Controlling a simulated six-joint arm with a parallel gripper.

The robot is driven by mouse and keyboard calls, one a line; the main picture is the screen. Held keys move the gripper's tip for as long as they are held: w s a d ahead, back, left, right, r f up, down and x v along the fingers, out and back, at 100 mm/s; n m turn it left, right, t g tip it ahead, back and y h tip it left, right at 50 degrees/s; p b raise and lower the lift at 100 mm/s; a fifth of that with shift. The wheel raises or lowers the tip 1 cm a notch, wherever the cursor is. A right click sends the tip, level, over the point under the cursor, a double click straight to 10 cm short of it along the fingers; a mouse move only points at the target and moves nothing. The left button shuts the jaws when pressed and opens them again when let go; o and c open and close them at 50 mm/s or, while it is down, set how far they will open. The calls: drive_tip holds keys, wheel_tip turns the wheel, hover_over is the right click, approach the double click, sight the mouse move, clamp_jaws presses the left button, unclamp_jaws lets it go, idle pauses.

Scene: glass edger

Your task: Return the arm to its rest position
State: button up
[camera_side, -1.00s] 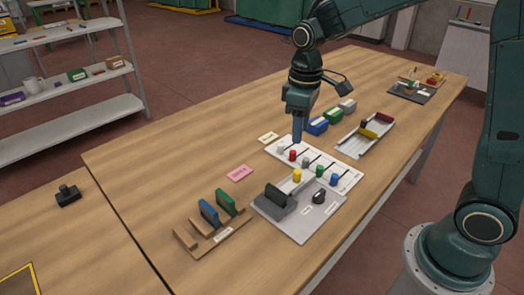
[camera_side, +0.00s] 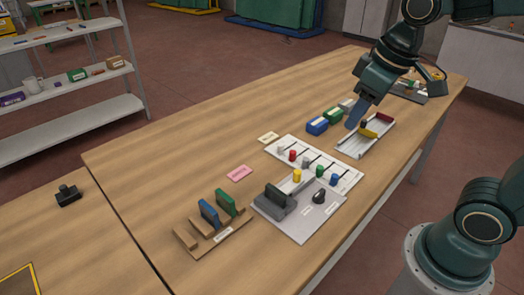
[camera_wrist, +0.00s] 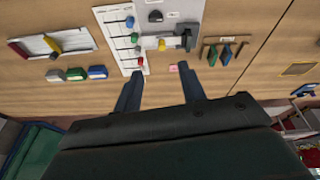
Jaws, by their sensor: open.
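My gripper (camera_side: 356,113) is up above the far part of the wooden table, over the white tray with a yellow and a dark red block (camera_side: 367,134) in the side view. In the wrist view my gripper (camera_wrist: 160,92) shows two dark blue-grey fingers, apart with nothing between them. The fingertips appear above the table, clear of the things on it. My arm is bent at the upper right of the side view, and part of it is outside the picture.
A white slotted board (camera_side: 345,179) with coloured knobs, a grey plate (camera_side: 300,226) and a wooden rack (camera_side: 188,238) with blue and green pieces stand on the table. Blue and green boxes (camera_side: 317,126) are beside the tray. The table's left part is mostly clear.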

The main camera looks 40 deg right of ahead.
drive_tip(key=s+m+t, duration=0.1)
drive_tip(key=s+t, duration=0.1)
drive_tip(key=s, duration=0.5)
drive_tip(key=shift+s+d+r+m, duration=0.15)
drive_tip(key=shift+s+m, duration=0.25)
drive_tip(key=shift+c, duration=0.4)
idle(0.8)
drive_tip(key=shift+w, duration=0.15)
